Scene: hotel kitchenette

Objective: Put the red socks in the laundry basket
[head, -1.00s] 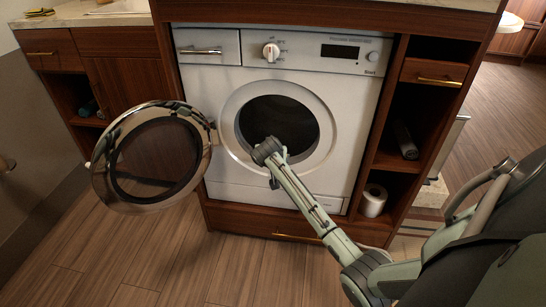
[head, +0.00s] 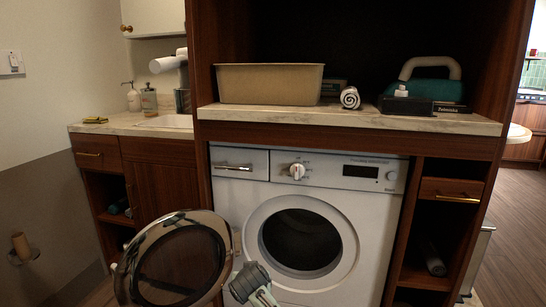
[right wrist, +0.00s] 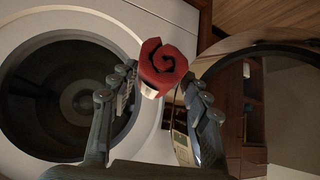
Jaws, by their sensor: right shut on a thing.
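The red socks (right wrist: 163,66) are a rolled red bundle between the fingers of my right gripper (right wrist: 160,84) in the right wrist view. The gripper is shut on them, outside the washer opening. In the head view my right gripper (head: 252,282) is at the bottom, between the open round door and the drum opening; the socks cannot be made out there. A tan rectangular basket (head: 268,84), likely the laundry basket, stands on the counter above the washer; its inside is hidden. My left gripper is not in view.
The washer (head: 378,215) has its door (head: 180,262) swung open to the left. A dark shelf recess is above.

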